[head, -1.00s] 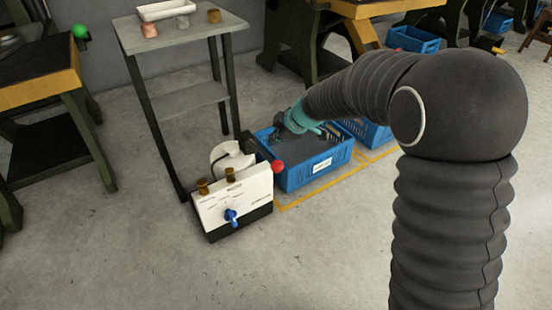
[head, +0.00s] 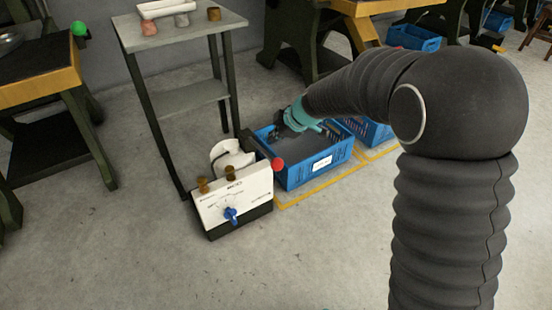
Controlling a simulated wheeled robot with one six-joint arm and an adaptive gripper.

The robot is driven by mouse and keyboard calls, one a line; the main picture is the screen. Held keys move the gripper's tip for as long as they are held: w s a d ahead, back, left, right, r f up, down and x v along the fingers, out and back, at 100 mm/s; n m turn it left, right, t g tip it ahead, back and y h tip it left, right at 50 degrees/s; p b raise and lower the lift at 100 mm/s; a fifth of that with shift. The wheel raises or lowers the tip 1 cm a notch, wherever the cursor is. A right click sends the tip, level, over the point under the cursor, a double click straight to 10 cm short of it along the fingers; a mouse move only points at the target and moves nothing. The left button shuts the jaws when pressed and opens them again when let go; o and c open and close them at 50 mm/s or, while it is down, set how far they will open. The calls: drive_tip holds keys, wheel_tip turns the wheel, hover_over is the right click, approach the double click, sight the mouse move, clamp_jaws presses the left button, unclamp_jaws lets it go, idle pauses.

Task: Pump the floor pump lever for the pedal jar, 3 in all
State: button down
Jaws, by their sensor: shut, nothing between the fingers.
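A white box-shaped unit (head: 240,200) with a dark base stands on the floor. It has a blue knob (head: 231,214) on its front and two brass-coloured fittings on top. A lever with a red ball end (head: 278,164) stands at its right side. A white rounded part (head: 230,157) shows behind the front panel. I cannot tell which thing is the pedal jar. My gripper (head: 284,132), beyond the teal wrist, is shut and empty over the blue crate behind the red ball, apart from it. Its fingertips are small and partly hidden.
The blue crate (head: 318,175) with a white label stands right of the unit, inside yellow floor lines. A grey side table (head: 190,32) with small pots stands behind. A workbench (head: 45,90) with a green ball (head: 79,28) is at left. The front floor is clear.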

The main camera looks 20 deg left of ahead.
idle(0.9)
drive_tip(key=s+d+r+m+h, duration=0.1)
drive_tip(key=s+d+r+m, duration=0.25)
drive_tip(key=d, duration=0.25)
drive_tip(key=s+d+r+m+t, duration=0.1)
drive_tip(key=s+d+r+m, duration=0.1)
drive_tip(key=s+d+r, duration=0.4)
drive_tip(key=s+d+r+m+h, duration=0.1)
drive_tip(key=s+d+r+m, duration=0.15)
drive_tip(key=d, duration=0.45)
drive_tip(key=s+d+m+t+h, duration=0.1)
drive_tip(key=s+d+m+h, duration=0.3)
drive_tip(key=s+d+m, duration=0.9)
drive_tip(key=s+d, duration=0.4)
drive_tip(key=s, duration=0.1)
drive_tip(key=shift+h, duration=0.4)
drive_tip(key=shift+d+f, duration=0.1)
drive_tip(key=shift+d, duration=0.1)
